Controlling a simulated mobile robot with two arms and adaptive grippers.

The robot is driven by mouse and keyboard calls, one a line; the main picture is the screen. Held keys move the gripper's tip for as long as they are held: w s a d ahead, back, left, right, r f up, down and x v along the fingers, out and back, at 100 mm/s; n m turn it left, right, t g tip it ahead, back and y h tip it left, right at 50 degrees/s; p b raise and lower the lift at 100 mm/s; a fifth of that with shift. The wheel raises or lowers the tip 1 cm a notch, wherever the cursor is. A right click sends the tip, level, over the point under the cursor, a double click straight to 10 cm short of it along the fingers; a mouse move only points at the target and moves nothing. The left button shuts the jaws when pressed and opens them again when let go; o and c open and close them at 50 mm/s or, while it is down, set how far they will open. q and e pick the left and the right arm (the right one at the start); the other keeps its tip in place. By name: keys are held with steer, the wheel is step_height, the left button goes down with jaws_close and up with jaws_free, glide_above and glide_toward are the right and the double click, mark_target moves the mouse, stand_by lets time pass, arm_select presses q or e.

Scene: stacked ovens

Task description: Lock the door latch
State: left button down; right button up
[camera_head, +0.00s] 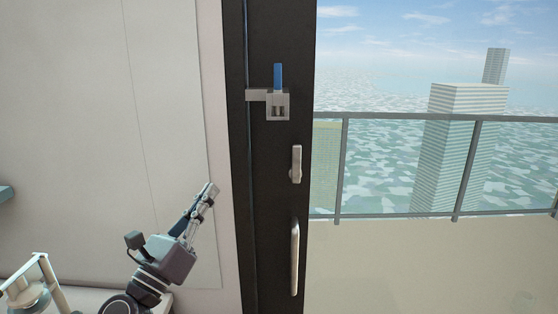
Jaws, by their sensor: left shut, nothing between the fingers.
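The door latch (278,106) is a grey metal block on the dark door frame, with a blue lever (278,77) standing upright above it. A grey bar reaches from the block to the left. My left gripper (211,190) is shut and empty, below and left of the latch and clear of it, in front of the pale wall. Its fingers point up and to the right. My right gripper is not in view.
Below the latch, the dark door (275,205) carries a small handle (296,164) and a long vertical handle (294,257). A pale wall (100,120) stands at left. Glass at right shows a balcony railing (400,116), water and towers.

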mark_target(296, 163)
arm_select(q)
steer(key=d+r+m+g, duration=0.1)
steer(key=m+g, duration=0.1)
steer(key=m, duration=0.6)
steer(key=w+d+r+m+g+h, duration=0.1)
steer(key=r+m+g, duration=0.1)
steer(key=m, duration=0.6)
steer(key=d+r+m+g+h, duration=0.1)
steer(key=m+g, duration=0.3)
steer(key=m, duration=0.5)
steer(key=shift+w+d+r, duration=0.2)
steer(key=shift+d+r, duration=0.1)
steer(key=shift+r, duration=0.1)
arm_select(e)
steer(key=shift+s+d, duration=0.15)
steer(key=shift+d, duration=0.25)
arm_select(q)
steer(key=shift+w+d+p, duration=1.2)
steer(key=shift+d+p, duration=0.1)
steer(key=shift+d, duration=0.55)
steer(key=shift+w+d+p, duration=1.15)
steer(key=shift+d+p, duration=0.15)
steer(key=shift+d, duration=0.6)
steer(key=shift+w+d+p, duration=1.2)
steer(key=shift+d+p, duration=0.1)
steer(key=shift+d, duration=0.55)
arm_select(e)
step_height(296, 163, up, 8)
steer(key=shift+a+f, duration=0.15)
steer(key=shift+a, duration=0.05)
